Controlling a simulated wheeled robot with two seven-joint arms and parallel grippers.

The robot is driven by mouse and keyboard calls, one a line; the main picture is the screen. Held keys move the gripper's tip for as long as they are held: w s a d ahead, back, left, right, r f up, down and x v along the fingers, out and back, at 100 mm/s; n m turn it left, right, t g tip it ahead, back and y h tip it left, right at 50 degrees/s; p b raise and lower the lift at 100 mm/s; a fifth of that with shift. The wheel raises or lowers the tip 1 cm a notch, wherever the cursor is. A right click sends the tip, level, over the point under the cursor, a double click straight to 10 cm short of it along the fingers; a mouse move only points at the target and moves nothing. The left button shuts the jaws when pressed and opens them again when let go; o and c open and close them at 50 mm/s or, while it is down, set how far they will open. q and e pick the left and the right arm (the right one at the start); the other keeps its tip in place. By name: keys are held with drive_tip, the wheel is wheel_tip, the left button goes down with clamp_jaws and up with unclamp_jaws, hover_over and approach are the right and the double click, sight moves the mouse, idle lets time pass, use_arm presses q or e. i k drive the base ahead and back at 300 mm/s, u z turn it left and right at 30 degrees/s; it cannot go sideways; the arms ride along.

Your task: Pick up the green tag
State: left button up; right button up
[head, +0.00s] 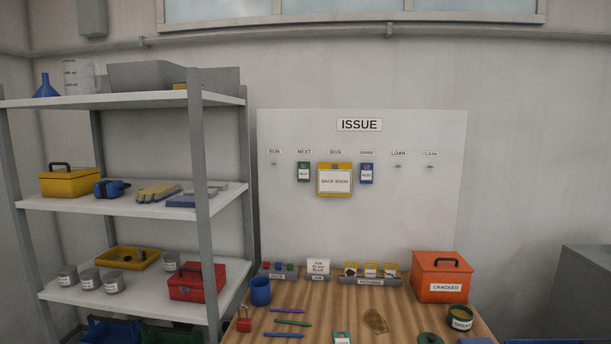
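A green tag (303,172) with a white label hangs on the white board under the NEXT label. To its right hang a yellow BACK SOON sign (335,181) and a blue tag (366,173). Another small green or teal item with a white label (342,337) lies on the table at the bottom edge of the view, partly cut off. Neither of my grippers shows in the head view.
The wooden table (335,296) holds a blue cup (260,291), a red padlock (244,321), pens, an orange CRACKED box (441,277) and a GREASE tin (460,318). A loaded shelf unit (128,203) stands at left. Other board hooks look bare.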

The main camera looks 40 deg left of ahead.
sight(303, 174)
drive_tip(key=u, duration=0.4)
drive_tip(key=i, duration=1.05)
drive_tip(key=z, duration=0.1)
